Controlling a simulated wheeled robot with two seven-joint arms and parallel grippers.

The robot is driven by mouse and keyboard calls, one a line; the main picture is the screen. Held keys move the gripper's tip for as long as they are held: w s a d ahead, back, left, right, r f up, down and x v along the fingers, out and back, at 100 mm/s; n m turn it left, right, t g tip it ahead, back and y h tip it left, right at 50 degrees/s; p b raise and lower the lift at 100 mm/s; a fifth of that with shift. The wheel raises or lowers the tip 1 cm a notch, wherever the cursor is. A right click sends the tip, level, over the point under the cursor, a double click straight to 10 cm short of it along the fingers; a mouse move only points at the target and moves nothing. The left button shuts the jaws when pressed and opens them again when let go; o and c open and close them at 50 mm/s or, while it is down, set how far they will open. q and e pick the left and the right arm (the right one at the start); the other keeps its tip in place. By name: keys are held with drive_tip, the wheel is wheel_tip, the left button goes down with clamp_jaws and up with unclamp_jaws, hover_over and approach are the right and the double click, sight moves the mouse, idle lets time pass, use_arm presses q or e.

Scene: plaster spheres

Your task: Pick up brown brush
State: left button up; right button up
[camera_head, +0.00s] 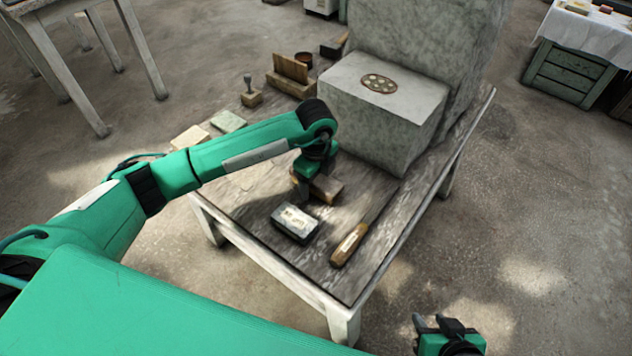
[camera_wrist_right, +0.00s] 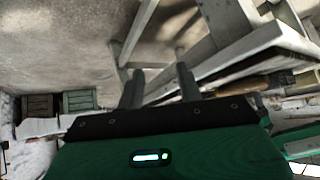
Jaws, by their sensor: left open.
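A brown block-shaped object (camera_head: 327,189), which looks like the brown brush, lies on the wooden table (camera_head: 245,200) in the head view. My left gripper (camera_head: 308,182) points down right at it and partly covers it. Its jaws are open, but the fingers are mostly hidden by the wrist, so I cannot tell whether they touch the object. My right gripper (camera_head: 432,322) is off the table's near right corner. In the right wrist view its two fingers (camera_wrist_right: 160,88) are apart with nothing between them.
A dark block with a pale top (camera_head: 296,222) and a wooden-handled tool (camera_head: 349,245) lie nearby. A grey stone block (camera_head: 385,125) stands behind. A stamp-like tool (camera_head: 250,95), a brown wooden piece (camera_head: 290,75) and pale slabs (camera_head: 228,121) are further left.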

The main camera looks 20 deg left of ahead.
use_arm(q)
drive_tip(key=shift+r, duration=0.1)
drive_tip(key=c, duration=1.1)
drive_tip(key=shift+c, duration=0.2)
